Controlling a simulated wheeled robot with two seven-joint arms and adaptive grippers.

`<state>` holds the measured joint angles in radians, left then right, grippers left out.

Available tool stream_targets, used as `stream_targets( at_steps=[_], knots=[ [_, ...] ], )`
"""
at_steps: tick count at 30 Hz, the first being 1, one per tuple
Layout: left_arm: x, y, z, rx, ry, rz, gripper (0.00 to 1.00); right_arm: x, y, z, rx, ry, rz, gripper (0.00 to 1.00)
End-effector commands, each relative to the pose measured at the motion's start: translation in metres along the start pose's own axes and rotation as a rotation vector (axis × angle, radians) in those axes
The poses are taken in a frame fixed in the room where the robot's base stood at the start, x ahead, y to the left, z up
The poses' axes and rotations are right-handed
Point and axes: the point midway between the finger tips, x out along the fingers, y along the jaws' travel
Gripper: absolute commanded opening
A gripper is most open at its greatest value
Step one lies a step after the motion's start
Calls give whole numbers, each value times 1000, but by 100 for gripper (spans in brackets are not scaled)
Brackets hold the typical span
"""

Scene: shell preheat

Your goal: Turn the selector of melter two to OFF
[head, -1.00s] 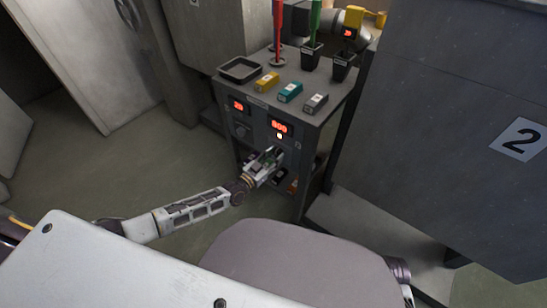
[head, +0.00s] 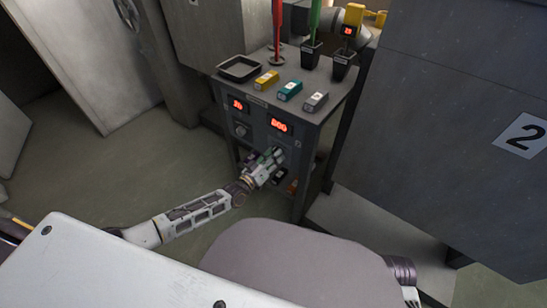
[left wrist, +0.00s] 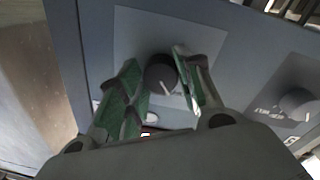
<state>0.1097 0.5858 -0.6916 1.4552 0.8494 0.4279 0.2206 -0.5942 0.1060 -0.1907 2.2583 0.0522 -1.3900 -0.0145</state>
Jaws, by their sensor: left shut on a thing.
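The grey melter console (head: 259,158) stands ahead with two red-lit displays on its front. The selector of melter two, a dark round knob (left wrist: 160,73) with a pale pointer line, shows between the fingers in the left wrist view. In the head view my gripper hides it, below the right display (head: 280,126). My left gripper (head: 273,155) is shut on this knob, its green-padded fingers (left wrist: 160,90) on either side. The lettering around the knob is mostly covered or too small to read. My right gripper is out of view.
Another selector knob (head: 240,130) sits under the left display (head: 238,105); it shows at right in the wrist view (left wrist: 297,103). The console top holds a black tray (head: 239,77), coloured blocks (head: 290,91) and dark cups. A large grey cabinet marked 2 (head: 450,120) stands right.

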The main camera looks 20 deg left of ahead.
Motion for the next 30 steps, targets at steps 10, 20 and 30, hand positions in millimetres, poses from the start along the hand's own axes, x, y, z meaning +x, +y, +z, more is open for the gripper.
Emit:
stream_targets(
  at_steps=[10,20,30],
  knots=[
    [0,0,0,-103,6,-3,11,0,-1,3,0,-3,-3,40],
    [0,0,0,-112,7,-3,11,-1,-2,4,0,-3,-4,40],
    [0,0,0,-111,7,-2,57,-2,-1,-2,-2,8,-1,40]
  ],
)
